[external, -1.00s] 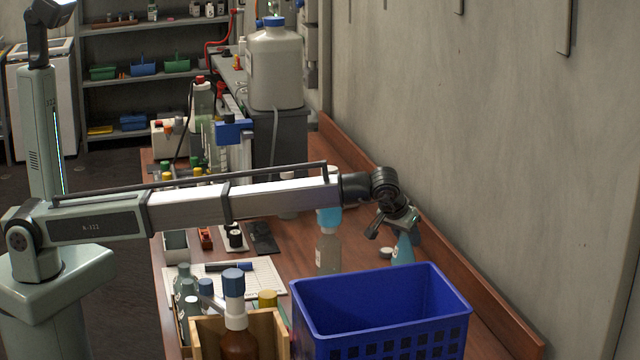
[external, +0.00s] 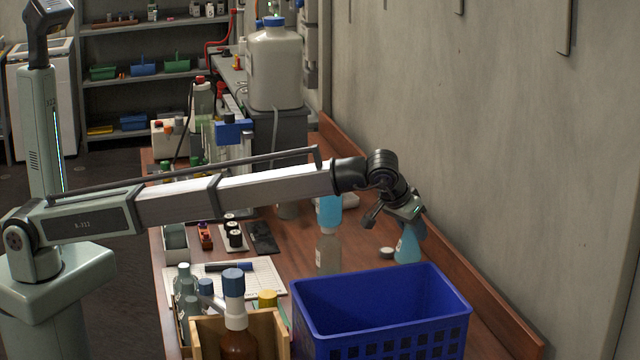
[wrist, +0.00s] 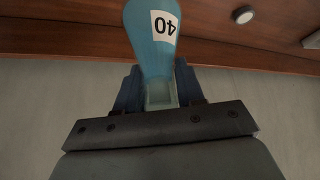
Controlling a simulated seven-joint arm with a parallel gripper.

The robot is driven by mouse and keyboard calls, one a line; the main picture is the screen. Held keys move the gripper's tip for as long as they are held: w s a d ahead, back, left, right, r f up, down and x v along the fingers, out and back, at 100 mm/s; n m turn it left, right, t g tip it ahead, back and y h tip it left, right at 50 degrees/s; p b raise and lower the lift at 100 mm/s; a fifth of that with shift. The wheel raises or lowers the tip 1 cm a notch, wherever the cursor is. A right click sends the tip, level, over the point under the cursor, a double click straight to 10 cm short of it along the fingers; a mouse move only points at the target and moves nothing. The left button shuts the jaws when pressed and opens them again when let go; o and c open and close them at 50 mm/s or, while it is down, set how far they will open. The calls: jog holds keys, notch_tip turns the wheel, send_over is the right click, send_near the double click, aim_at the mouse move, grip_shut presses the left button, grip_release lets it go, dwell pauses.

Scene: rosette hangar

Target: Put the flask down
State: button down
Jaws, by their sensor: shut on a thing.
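The flask (external: 408,247) is conical and light blue, and shows under my gripper (external: 396,214) behind the blue basket, close to the wooden table. In the wrist view the flask (wrist: 152,40) carries a white label reading "40", and its neck is between the two dark fingers of my gripper (wrist: 158,88). The gripper is shut on the flask. I cannot tell whether the flask's base touches the table. The upper part of the flask is partly hidden by the gripper in the external view.
A blue basket (external: 380,318) stands in front of the flask. A clear bottle with a blue top (external: 329,250) stands to the left, and a small white cap (external: 387,253) lies beside the flask. The wall and wooden ledge (external: 470,275) run along the right.

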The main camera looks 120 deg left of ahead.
jog(key=s+d+r+m+t, duration=0.1)
jog(key=s+d, duration=0.2)
jog(key=d, duration=0.8)
jog(key=s+d+r+m, duration=0.1)
jog(key=s+d, duration=0.2)
jog(key=d, duration=0.8)
jog(key=s+d+f+n+g, duration=0.1)
jog(key=s+f+n, duration=0.1)
jog(key=s, duration=0.6)
jog(key=s+d+f+n+g, duration=0.1)
jog(key=s+d+f+n, duration=0.1)
jog(key=s, duration=0.5)
jog(key=shift+a+f, duration=0.2)
jog(key=shift+f, duration=4.1)
jog(key=shift+f, duration=0.15)
jog(key=c, duration=0.7)
grip_release()
